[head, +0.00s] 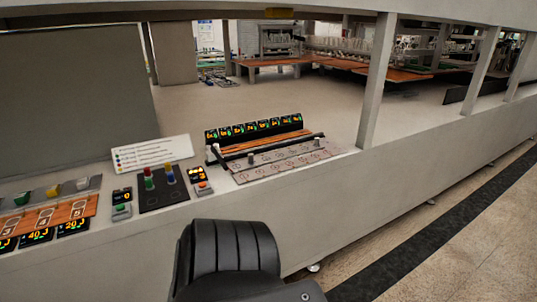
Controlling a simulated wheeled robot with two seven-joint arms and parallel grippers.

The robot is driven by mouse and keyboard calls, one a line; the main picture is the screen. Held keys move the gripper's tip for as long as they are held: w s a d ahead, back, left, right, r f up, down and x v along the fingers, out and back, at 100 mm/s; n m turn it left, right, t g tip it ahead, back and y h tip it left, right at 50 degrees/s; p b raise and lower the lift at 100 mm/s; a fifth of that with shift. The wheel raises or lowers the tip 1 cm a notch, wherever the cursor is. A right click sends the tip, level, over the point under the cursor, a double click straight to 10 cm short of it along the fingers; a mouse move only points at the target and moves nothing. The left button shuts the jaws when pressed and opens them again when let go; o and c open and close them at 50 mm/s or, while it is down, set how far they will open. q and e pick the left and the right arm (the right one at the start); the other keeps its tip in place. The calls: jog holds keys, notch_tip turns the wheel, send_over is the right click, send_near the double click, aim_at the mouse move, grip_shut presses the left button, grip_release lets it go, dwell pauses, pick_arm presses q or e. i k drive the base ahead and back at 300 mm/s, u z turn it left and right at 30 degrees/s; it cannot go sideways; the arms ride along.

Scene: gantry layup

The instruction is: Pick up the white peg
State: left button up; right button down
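Several small pale pegs are at a grey marked board (285,161) on the ledge. One white peg (316,143) stands near its right end and another white peg (250,158) near its left part. A white knob-like piece (215,148) shows at the board's left end, by a dark bar; I cannot tell if it is a peg. Neither of my grippers is in view. A black ribbed part of mine (235,248) shows at the bottom middle, in front of the ledge and apart from the board.
A black board (163,197) with red, green, blue and yellow pieces stands left of the grey board. A white sign (152,153) stands behind it. A tray with coloured pieces (45,192) is at far left. A grey post (377,80) rises right of the pegs.

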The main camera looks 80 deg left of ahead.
aim_at(251, 156)
jog(key=u, duration=0.45)
jog(key=i, duration=0.9)
jog(key=u, duration=1.3)
jog(key=i, duration=0.5)
jog(key=u, duration=0.45)
